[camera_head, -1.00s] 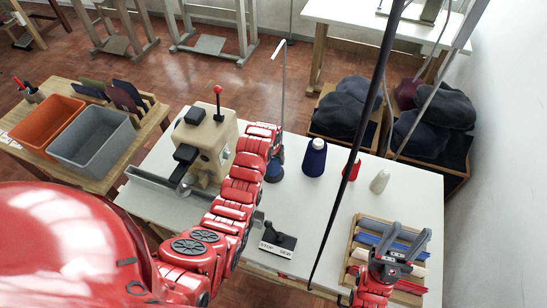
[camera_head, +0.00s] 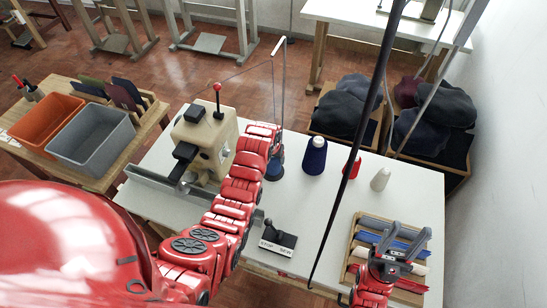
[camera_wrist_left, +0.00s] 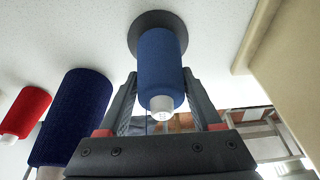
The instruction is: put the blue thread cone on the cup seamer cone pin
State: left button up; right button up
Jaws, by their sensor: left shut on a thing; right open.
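The blue thread cone (camera_wrist_left: 160,62) stands on a dark round base (camera_wrist_left: 146,20) in the left wrist view, between the two fingers of my left gripper (camera_wrist_left: 160,90), which is shut on it. In the head view my left forearm hides most of this cone; the dark blue base (camera_head: 274,173) shows beside the cup seamer (camera_head: 204,140). The pin itself is hidden inside the cone. My right gripper (camera_head: 405,242) is open and empty above the wooden tray at the table's right front.
A navy cone (camera_head: 315,157), a red cone (camera_head: 353,168) and a white cone (camera_head: 380,180) stand right of the base. A thin thread stand (camera_head: 283,75) rises behind it. A wooden tray (camera_head: 352,262) holds rolled pieces. The middle of the white table (camera_head: 325,205) is clear.

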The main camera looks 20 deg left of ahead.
pick_arm(q)
jog(key=o, duration=1.5)
jog(key=shift+o, duration=0.2)
jog(key=shift+r, duration=0.45)
jog(key=b+v, duration=0.2)
jog(key=v, duration=0.6)
jog(key=shift+s+r+b, duration=0.15)
jog(key=shift+b, duration=0.25)
jog(key=p+v, duration=0.8)
jog(key=p, duration=0.1)
jog(key=shift+p, duration=0.35)
jog(key=shift+s, duration=0.1)
